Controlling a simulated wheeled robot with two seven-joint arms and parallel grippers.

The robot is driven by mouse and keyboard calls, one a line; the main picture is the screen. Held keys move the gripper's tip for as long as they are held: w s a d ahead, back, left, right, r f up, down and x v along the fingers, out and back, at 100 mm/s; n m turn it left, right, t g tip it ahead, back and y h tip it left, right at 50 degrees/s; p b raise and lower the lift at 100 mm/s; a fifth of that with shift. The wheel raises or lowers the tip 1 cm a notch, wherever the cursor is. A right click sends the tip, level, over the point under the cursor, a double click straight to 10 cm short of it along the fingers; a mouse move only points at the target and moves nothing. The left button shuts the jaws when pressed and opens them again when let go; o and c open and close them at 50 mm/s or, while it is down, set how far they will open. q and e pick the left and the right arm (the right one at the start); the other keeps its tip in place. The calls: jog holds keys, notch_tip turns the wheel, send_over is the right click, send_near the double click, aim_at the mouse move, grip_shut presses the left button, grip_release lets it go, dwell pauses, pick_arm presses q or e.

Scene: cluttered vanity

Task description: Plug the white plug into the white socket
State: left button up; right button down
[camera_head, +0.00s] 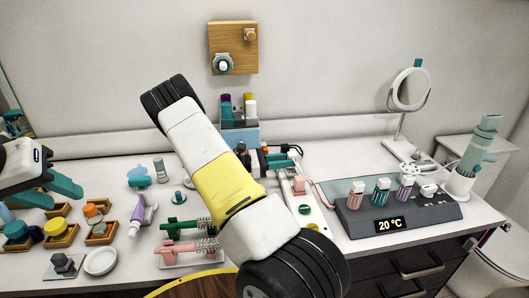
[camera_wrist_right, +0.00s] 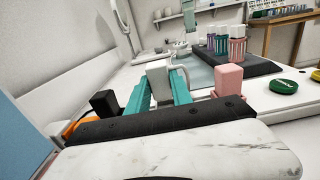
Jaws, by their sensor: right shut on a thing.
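The white plug (camera_wrist_right: 158,73) is between the two teal fingers of my right gripper (camera_wrist_right: 161,84), which is shut on it in the right wrist view. A pale cord runs beside it. A white power strip (camera_head: 313,217) lies mid-table, partly behind my right arm in the head view. The white socket cannot be made out; the plug, fingers and arm hide that area. I cannot tell whether the plug touches the strip. My left gripper (camera_head: 66,198) is open and empty above the table's left side.
A grey panel (camera_head: 400,213) with bottles is at right. Wooden trays (camera_head: 101,238) and pink and green brushes crowd the left.

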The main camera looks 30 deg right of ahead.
jog(key=shift+f, duration=1.45)
jog(key=c, duration=1.4)
grip_release()
jog(key=o, duration=0.6)
